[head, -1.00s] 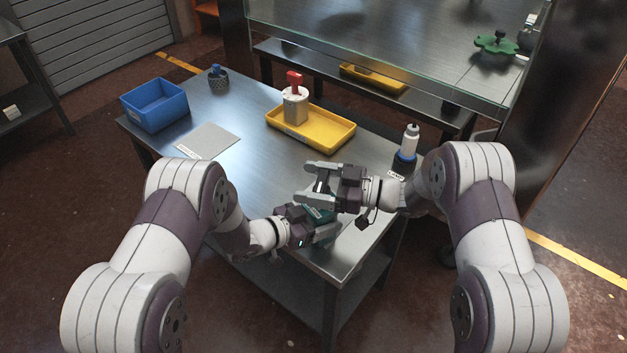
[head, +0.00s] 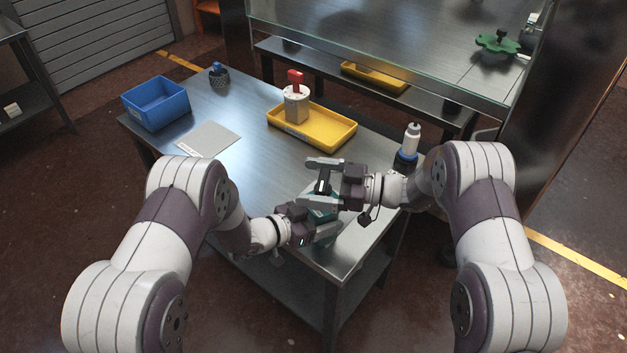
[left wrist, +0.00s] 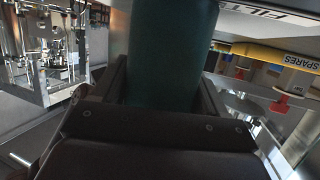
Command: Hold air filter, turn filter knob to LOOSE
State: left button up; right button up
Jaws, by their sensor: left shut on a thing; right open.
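The air filter is a teal cylinder, mostly covered by my grippers in the head view (head: 322,213). In the left wrist view its teal body (left wrist: 172,55) stands between the fingers. My left gripper (head: 320,222) is shut on it near the front corner of the table. My right gripper (head: 318,183) is open, its fingers just above the filter's upper end. The filter knob and its markings are hidden there, and I cannot tell whether the right fingers touch it.
On the steel table (head: 255,170) are a yellow tray (head: 335,136) with a red-handled grey container (head: 296,104), a blue bin (head: 155,102), a grey mat (head: 208,139) and a white bottle (head: 411,139). A glass-fronted bench (head: 390,45) stands behind. The table's middle is clear.

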jog(key=s+d, duration=0.1)
jog(key=d, duration=1)
jog(key=shift+s+d, duration=0.35)
jog(key=shift+d, duration=0.05)
